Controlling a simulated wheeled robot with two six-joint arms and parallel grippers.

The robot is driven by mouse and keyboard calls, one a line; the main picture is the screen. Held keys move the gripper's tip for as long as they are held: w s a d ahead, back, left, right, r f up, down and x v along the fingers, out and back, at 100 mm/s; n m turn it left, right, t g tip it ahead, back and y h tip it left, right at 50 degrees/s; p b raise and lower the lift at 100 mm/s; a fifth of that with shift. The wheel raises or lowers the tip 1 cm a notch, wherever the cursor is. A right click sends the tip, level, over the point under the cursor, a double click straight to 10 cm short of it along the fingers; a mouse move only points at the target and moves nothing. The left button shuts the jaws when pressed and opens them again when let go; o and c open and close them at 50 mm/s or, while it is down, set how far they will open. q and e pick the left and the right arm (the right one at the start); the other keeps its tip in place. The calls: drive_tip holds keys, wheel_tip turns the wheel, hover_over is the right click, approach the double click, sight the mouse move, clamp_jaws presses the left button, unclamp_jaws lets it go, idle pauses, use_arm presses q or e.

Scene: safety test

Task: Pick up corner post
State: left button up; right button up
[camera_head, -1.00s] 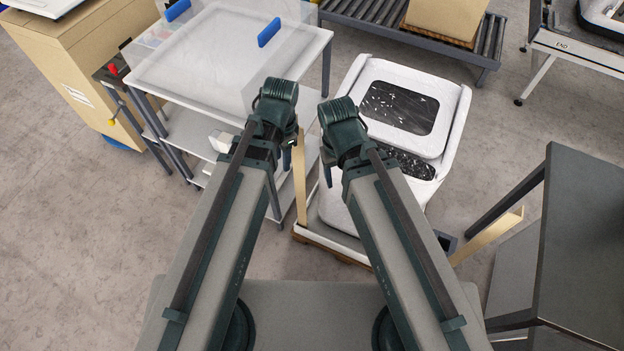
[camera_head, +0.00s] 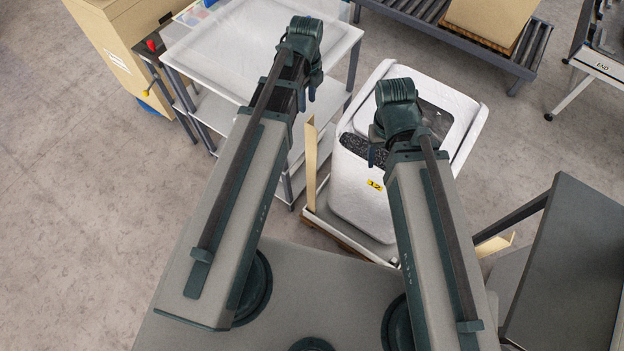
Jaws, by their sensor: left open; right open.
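A tan upright corner post (camera_head: 311,165) stands at the left corner of a low pallet (camera_head: 345,238), beside a white wrapped unit (camera_head: 362,195). A second tan piece (camera_head: 495,245), which looks like another post, shows in part at the right, beside the dark table.
A white shelved cart (camera_head: 250,45) stands behind my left arm. A dark table (camera_head: 575,265) is close at the right. A roller conveyor (camera_head: 420,30) with a cardboard box (camera_head: 492,22) runs along the back. A cardboard cabinet (camera_head: 125,45) is at the back left. The left floor is clear.

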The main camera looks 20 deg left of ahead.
sight(309, 125)
use_arm(q)
wheel_tip(309, 125, down, 8)
drive_tip(key=b, duration=0.7)
drive_tip(key=f+b, duration=0.1)
drive_tip(key=b, duration=0.1)
drive_tip(key=f+b, duration=0.3)
drive_tip(key=f, duration=0.1)
drive_tip(key=shift+w+d+f+b, duration=0.1)
drive_tip(key=shift+d+f+b, duration=0.15)
drive_tip(key=shift+b, duration=0.15)
drive_tip(key=shift+r, duration=0.15)
clamp_jaws()
idle(0.7)
